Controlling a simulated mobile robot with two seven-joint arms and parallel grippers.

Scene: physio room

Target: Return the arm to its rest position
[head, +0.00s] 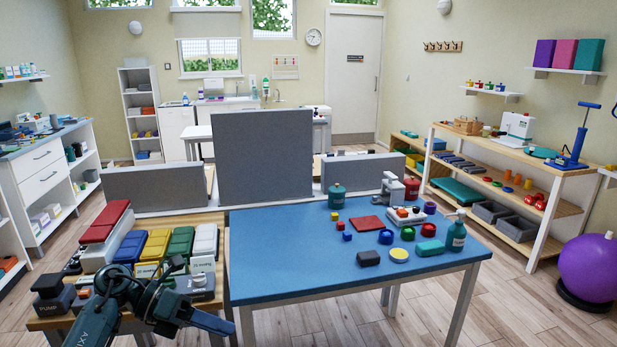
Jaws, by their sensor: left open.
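My left arm comes in from the bottom left, dark and bent at a joint, in front of the near edge of the wooden table (48,323). My left gripper (192,312) is at its right end, low in the picture, pointing right towards the near left corner of the blue-topped table (290,270). It is open, and I see nothing held in it. It overlaps the front of the wooden table in the picture; I cannot tell its height above it. My right arm and gripper are not in view.
Grey panels (265,155) stand behind.

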